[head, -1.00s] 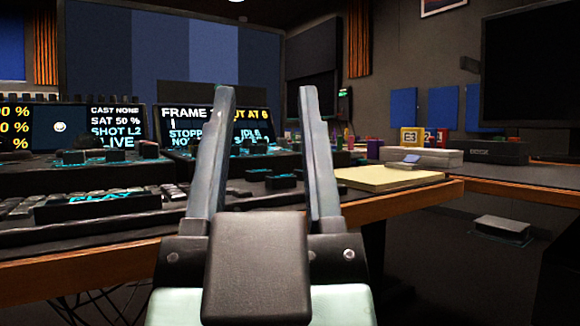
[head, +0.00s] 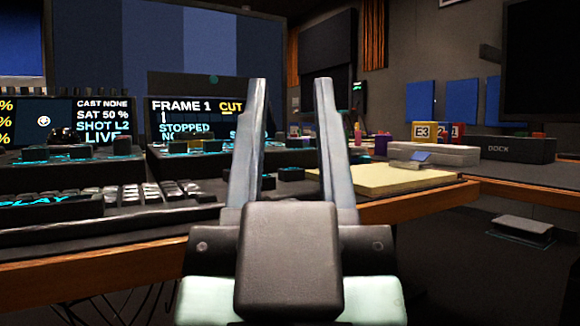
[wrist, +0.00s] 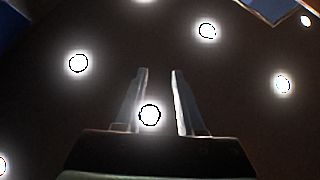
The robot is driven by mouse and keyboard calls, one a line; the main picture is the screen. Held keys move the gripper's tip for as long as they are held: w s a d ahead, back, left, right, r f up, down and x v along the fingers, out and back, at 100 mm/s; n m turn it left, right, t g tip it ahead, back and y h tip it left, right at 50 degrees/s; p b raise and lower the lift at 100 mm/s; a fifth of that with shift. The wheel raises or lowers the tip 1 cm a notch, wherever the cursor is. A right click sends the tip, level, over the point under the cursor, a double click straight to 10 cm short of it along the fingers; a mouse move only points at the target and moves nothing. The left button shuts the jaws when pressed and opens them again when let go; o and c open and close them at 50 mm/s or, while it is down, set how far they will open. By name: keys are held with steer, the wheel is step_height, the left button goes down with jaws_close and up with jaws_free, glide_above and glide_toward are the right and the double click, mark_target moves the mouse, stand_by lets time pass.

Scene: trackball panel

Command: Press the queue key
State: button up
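The dark control panel (head: 140,180) with keys and lit screens lies on the left half of the head view. A wide key (head: 48,203) with cyan lettering that reads PLAY sits at its lower left. Small dark keys with cyan edges (head: 290,174) sit near and between my fingers in the picture. I cannot read a queue label on any key. My gripper (head: 290,82) is open and empty, fingers pointing up in front of the panel, hiding part of it. In the wrist view my gripper (wrist: 159,71) is also open, against a dark ceiling.
A desk with a wooden edge (head: 415,208) carries the panel. A yellow pad (head: 390,180), white boxes (head: 435,153) and a dark DOCK box (head: 517,150) lie to the right. Ceiling lamps (wrist: 78,63) show in the wrist view.

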jaws_close()
stand_by(1.4)
